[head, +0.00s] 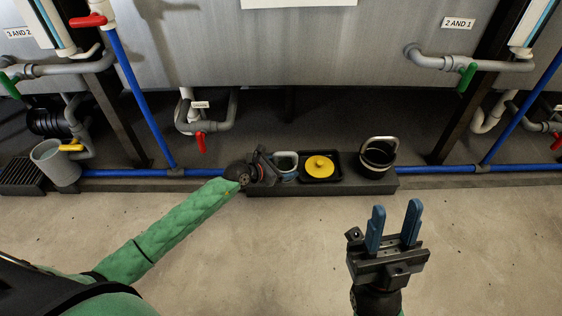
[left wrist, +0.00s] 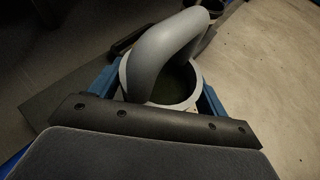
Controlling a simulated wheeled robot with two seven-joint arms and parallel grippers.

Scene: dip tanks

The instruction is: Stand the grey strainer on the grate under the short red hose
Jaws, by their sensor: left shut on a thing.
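The grey strainer (head: 287,160), a round grey vessel with a broad arched handle, is at the left end of a low dark ledge. My left gripper (head: 273,168) is shut on it from the left. In the left wrist view the strainer (left wrist: 160,55) sits between the blue fingers, its handle arching over a dark interior. Its underside is hidden, so I cannot tell whether it touches the ledge. My right gripper (head: 396,214) is open and empty over the bare floor. A dark slatted grate (head: 22,178) lies at the far left. I cannot make out a short red hose.
The dark ledge (head: 330,187) also holds a yellow disc (head: 320,166) in a black tray and a dark pot (head: 376,158) with a pale handle. A grey bucket (head: 52,163) stands beside the grate. A blue pipe (head: 130,172) runs along the wall. The floor in front is clear.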

